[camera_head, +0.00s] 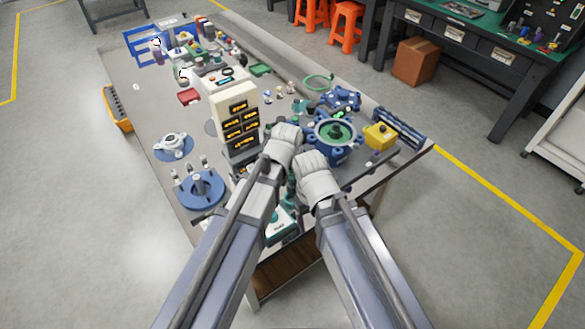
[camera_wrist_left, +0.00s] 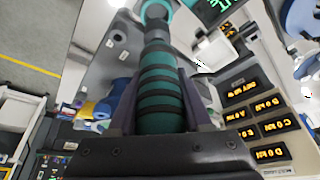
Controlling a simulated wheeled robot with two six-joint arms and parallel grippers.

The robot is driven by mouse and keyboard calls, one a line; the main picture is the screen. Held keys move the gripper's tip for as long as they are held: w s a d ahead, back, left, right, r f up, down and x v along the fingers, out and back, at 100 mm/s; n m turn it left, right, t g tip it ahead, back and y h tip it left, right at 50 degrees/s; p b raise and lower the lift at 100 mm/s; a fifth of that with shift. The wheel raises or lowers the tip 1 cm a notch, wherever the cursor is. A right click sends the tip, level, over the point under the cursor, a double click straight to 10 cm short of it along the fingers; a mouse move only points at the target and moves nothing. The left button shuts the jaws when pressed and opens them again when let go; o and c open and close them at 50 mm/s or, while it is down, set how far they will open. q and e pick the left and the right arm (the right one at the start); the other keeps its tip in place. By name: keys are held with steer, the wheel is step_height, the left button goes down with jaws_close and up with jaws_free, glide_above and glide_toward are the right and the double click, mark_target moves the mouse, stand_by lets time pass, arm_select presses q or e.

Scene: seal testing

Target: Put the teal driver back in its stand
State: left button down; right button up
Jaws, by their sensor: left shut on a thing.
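The teal driver (camera_wrist_left: 160,90), with black bands around its handle, is in the left wrist view. The fingers of my left gripper (camera_wrist_left: 158,100) are shut on its handle, one on each side. In the head view my left arm's wrist (camera_head: 284,142) is over the near part of the table, right of the display tower, and hides its fingers and the driver. My right arm's wrist (camera_head: 316,172) is just right of it; its fingers are hidden, so I cannot tell whether they are open. I cannot clearly make out the driver's stand.
A cream display tower (camera_head: 233,108) with orange readouts stands close left of my left wrist. A blue fixture with a green centre (camera_head: 335,131) and a yellow box (camera_head: 380,136) are at right. A blue round base (camera_head: 200,189) is at left. The table is crowded.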

arm_select(q)
steer(key=shift+f, duration=0.3)
arm_select(e)
steer(key=shift+f, duration=0.3)
arm_select(q)
steer(key=shift+f+b, duration=2.05)
arm_select(e)
steer(key=shift+f, duration=2.05)
arm_select(q)
steer(key=shift+f, duration=0.1)
arm_select(e)
steer(key=shift+f, duration=0.15)
arm_select(q)
steer(key=shift+f+b, duration=0.3)
steer(key=shift+b, duration=0.1)
steer(key=shift+c, duration=1.3)
jaws_free()
arm_select(e)
steer(key=shift+f, duration=0.2)
arm_select(q)
steer(key=shift+r, duration=0.1)
steer(key=shift+r+p, duration=2.5)
steer(key=shift+p, duration=0.1)
arm_select(e)
step_height(320, 180, up, 5)
